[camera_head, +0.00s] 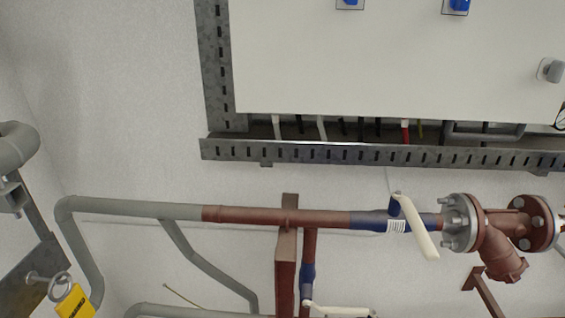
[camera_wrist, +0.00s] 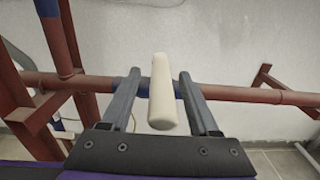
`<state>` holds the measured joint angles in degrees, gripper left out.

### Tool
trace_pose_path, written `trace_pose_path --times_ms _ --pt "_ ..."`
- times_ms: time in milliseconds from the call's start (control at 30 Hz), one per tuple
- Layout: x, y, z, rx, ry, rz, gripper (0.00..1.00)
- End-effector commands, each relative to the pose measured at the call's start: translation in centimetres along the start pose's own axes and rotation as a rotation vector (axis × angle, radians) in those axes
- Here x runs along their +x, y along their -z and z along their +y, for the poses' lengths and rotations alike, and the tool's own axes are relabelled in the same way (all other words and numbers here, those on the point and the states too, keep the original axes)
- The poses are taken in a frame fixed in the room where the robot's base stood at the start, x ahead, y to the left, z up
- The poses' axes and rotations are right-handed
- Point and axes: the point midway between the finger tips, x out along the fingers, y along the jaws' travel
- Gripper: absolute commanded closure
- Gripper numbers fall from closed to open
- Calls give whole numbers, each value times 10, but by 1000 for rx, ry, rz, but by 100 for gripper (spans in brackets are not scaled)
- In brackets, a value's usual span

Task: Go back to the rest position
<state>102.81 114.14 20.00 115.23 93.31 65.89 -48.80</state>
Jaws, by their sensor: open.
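My gripper (camera_wrist: 159,76) shows in the wrist view with its two grey fingers spread apart. A cream valve lever (camera_wrist: 162,95) stands in the gap between them, with space visible on both sides. I cannot tell how deep the lever sits between the fingers. Behind it runs a red-brown pipe (camera_wrist: 240,94) with a blue section. In the head view my gripper is not visible. One cream lever (camera_head: 418,230) hangs tilted from a blue valve on the horizontal pipe (camera_head: 262,216), and another lever (camera_head: 338,311) is partly cut off at the bottom edge.
A flanged red-brown fitting (camera_head: 500,232) is at right in the head view. A white cabinet (camera_head: 350,65) and slotted metal tray (camera_head: 340,153) are above. A yellow tag (camera_head: 75,302) is at lower left. Red-brown posts (camera_wrist: 20,95) stand left in the wrist view.

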Motion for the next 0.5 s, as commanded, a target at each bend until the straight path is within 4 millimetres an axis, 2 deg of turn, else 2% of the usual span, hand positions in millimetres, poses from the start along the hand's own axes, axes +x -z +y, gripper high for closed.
trace_pose_path --times_ms 267,500 --pt "-6 0 0 0 1 1 39" --pt "-35 1 0 0 2 2 39"
